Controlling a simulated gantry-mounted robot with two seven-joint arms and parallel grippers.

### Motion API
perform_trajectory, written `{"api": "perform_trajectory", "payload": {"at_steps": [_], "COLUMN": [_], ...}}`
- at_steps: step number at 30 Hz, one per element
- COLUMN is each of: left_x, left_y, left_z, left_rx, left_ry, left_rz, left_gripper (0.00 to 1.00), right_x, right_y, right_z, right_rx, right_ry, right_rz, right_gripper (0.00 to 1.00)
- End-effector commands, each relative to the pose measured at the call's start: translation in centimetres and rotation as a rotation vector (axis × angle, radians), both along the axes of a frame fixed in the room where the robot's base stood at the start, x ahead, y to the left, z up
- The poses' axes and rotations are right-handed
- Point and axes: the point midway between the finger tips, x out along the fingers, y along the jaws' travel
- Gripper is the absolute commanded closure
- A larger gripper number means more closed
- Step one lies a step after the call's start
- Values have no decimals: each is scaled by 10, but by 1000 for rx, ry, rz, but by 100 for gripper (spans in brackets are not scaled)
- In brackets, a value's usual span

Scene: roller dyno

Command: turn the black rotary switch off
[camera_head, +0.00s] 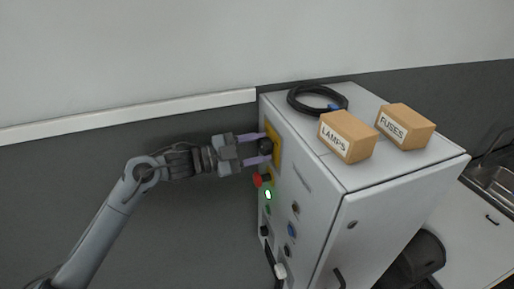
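A black rotary switch (266,147) sits on a yellow plate (275,141) high on the left-facing panel of the grey cabinet (331,211). My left gripper (258,149) reaches in from the left at the switch's height. Its two purple fingers are spread, one above and one below the black knob. A gap seems to show between fingers and knob, but I cannot tell whether either finger touches it. The knob's pointing direction is partly hidden by the fingers and too small to read. My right gripper is not in view.
Below the switch are a red button (262,180), a lit green lamp (268,195), and several small knobs and lamps. A black lever (270,256) sits lower. A LAMPS box (346,137), FUSES box (405,126) and black cable coil (317,98) lie on top.

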Motion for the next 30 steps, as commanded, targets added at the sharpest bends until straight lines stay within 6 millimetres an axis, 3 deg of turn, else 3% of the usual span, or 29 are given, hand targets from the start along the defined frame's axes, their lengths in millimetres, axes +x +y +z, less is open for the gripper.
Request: {"api": "perform_trajectory", "payload": {"at_steps": [1,6,17,30], "left_x": [0,0,0,0], "left_y": [0,0,0,0], "left_z": [0,0,2,4], "left_rx": [0,0,-19,-128], "left_ry": [0,0,53,367], "left_rz": [0,0,-1,0], "left_gripper": [60,86,86,86], "right_x": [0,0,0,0], "right_y": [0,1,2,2], "right_z": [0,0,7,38], "right_rx": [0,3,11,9], "right_ry": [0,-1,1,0], "right_rz": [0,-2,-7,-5], "right_gripper": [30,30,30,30]}}
